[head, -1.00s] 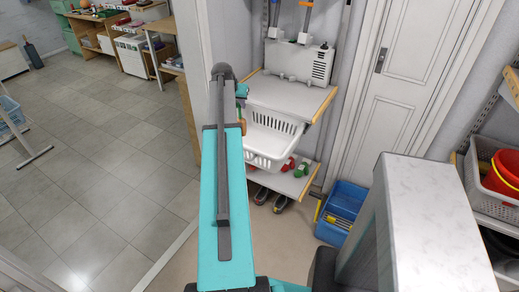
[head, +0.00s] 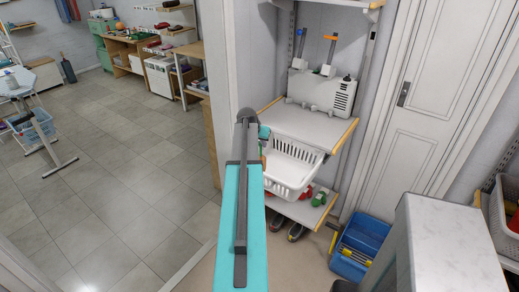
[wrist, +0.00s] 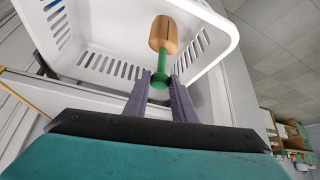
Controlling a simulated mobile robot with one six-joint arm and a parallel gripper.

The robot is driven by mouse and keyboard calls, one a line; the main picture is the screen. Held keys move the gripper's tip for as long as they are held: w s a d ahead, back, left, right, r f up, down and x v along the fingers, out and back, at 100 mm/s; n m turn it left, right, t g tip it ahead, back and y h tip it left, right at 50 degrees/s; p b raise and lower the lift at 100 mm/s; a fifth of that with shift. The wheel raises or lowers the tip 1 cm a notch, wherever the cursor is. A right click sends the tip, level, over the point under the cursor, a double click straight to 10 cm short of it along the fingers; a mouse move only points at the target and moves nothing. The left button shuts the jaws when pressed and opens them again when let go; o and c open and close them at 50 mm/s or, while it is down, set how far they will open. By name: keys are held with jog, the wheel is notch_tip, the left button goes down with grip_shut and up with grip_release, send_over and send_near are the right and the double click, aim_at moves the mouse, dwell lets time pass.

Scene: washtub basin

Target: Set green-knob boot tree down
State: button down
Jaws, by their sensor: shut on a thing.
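The green-knob boot tree (wrist: 163,38) has a wooden block and a green stem and knob. It shows in the wrist view, between the fingers of my gripper (wrist: 160,82), which is shut on its green end. The wooden end points away from the gripper, in front of the white slotted basket (wrist: 220,53). I cannot tell whether it touches the basket. In the head view the white basket (head: 289,171) sits below a shelf, and my arm hides the gripper and the boot tree.
A lower shelf (head: 298,209) holds red and green items (head: 318,199), with dark shoes (head: 296,232) beneath. A grey shelf (head: 305,125) is above the basket. A blue crate (head: 360,247) stands at the right, near a white-topped block (head: 450,235). The tiled floor at left is largely clear.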

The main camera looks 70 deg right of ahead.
aim_at(260, 147)
dwell(0.3)
jog(key=shift+f+p, duration=0.5)
jog(key=shift+f, duration=1.5)
jog(key=c, duration=1.5)
grip_release()
jog(key=shift+r, duration=0.2)
jog(key=shift+b+v, duration=1.3)
jog(key=shift+v, duration=4.65)
jog(key=shift+w+a+f, duration=0.1)
